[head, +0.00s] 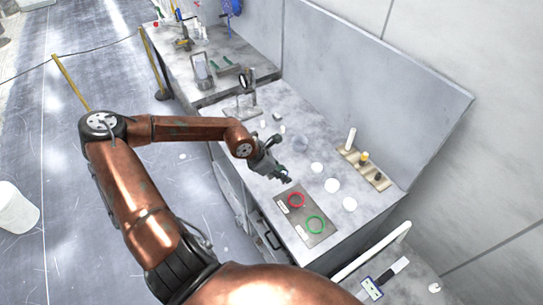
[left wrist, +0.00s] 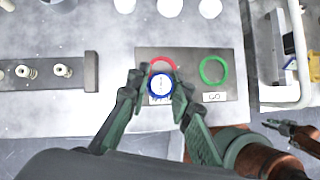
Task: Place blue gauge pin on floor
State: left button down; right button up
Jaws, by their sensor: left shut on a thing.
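My left gripper (head: 284,179) is over the workbench (head: 256,207), close to the dark plate. In the left wrist view my left gripper (left wrist: 159,90) is shut on the blue gauge pin (left wrist: 151,91), which shows end-on as a blue ring around a pale centre between the fingertips. I cannot make out the pin in the head view. The grey floor (head: 80,190) lies open to the left of the bench. Part of my right arm shows at the lower right of the left wrist view, with its dark gripper (left wrist: 300,138); its opening is unclear.
The dark plate (head: 322,232) carries a red ring (head: 296,199) and a green ring (head: 316,225). Several white discs and a rack (head: 376,180) stand behind. A white bin (head: 16,208) stands on the floor at left; yellow posts (head: 71,82) stand beyond.

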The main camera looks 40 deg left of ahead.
pick_arm(q)
jog(key=shift+a+r+n, duration=0.1)
jog(key=shift+r+n, duration=0.15)
jog(key=shift+n, duration=0.05)
jog(key=shift+w+a, duration=0.2)
jog(key=shift+w, duration=0.2)
jog(key=w+a+f+p, duration=0.1)
jog(key=w+a+f, duration=0.1)
jog(key=w+f, duration=0.1)
jog(key=w+a+f+p, duration=0.1)
jog(key=w+a+f, duration=0.2)
jog(key=w, duration=0.1)
jog(key=w+a+f+p, duration=0.1)
jog(key=w+a+f, duration=0.1)
jog(key=w+f, duration=0.1)
jog(key=shift+w+a+f, duration=0.15)
jog(key=shift+w+f, duration=0.1)
jog(key=shift+w, duration=0.05)
notch_tip(320, 180, down, 3)
jog(key=shift+w+p, duration=0.1)
jog(key=shift+p, duration=0.6)
jog(key=shift+a+f, duration=0.1)
jog(key=shift+f, duration=0.1)
